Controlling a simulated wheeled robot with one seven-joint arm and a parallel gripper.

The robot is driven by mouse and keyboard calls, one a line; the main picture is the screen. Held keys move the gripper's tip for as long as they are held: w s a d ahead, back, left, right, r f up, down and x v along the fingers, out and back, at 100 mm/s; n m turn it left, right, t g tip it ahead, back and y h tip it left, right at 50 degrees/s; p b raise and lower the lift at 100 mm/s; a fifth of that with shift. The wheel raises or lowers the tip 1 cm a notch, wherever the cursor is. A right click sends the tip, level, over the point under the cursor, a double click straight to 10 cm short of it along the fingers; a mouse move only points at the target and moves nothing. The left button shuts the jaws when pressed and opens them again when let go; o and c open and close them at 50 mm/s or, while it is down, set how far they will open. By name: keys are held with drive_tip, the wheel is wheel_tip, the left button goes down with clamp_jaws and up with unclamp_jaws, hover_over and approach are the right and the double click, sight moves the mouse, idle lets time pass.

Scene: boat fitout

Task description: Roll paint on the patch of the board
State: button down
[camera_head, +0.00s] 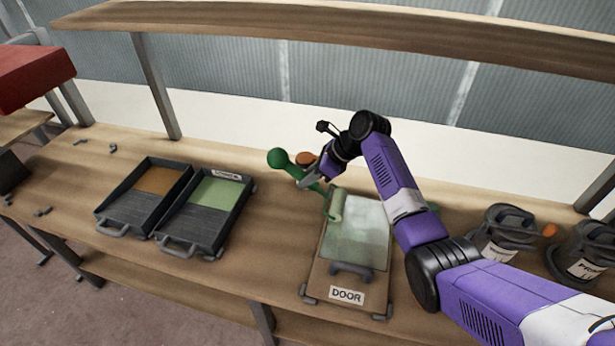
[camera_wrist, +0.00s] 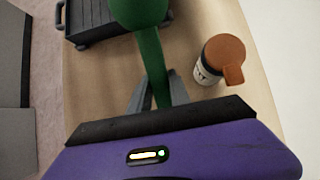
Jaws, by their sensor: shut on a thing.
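My gripper (camera_head: 312,180) is shut on the green handle of a paint roller (camera_head: 277,158). The handle also shows between the fingers in the wrist view (camera_wrist: 149,55), its round end at the top. In the head view the pale green roller sleeve is at the upper left of the patch (camera_head: 358,238) on the board (camera_head: 320,278), which is labelled DOOR. It looks to be on or just above the surface; I cannot tell which. The patch looks pale, whitish green. The sleeve is out of the wrist view.
Left of the board stand a tray with green paint (camera_head: 211,193) and a tray with orange-brown paint (camera_head: 157,180). An orange-capped bottle (camera_wrist: 220,60) is close beside the handle. Dark cans (camera_head: 505,235) stand at the right. A shelf (camera_head: 300,25) runs above the bench.

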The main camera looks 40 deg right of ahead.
sight(317, 184)
drive_tip(key=shift+f, duration=0.65)
drive_tip(key=shift+r, duration=0.1)
drive_tip(key=shift+s+d+r, duration=0.1)
drive_tip(key=shift+s+d, duration=0.05)
drive_tip(key=shift+s, duration=0.1)
drive_tip(key=s+d+p, duration=0.1)
drive_tip(key=s+p, duration=0.1)
drive_tip(key=p, duration=0.1)
drive_tip(key=shift+s+d+r, duration=0.1)
drive_tip(key=shift+s+d, duration=0.05)
drive_tip(key=shift+d, duration=0.25)
drive_tip(key=shift+s+d+p, duration=0.3)
drive_tip(key=shift+s+d, duration=0.1)
drive_tip(key=shift+s, duration=0.1)
drive_tip(key=s+d+p, duration=0.2)
drive_tip(key=shift+s+d, duration=0.1)
drive_tip(key=shift+s, duration=0.3)
drive_tip(key=shift+s+d+f, duration=0.3)
drive_tip(key=shift+s+d, duration=0.05)
drive_tip(key=shift+s, duration=0.1)
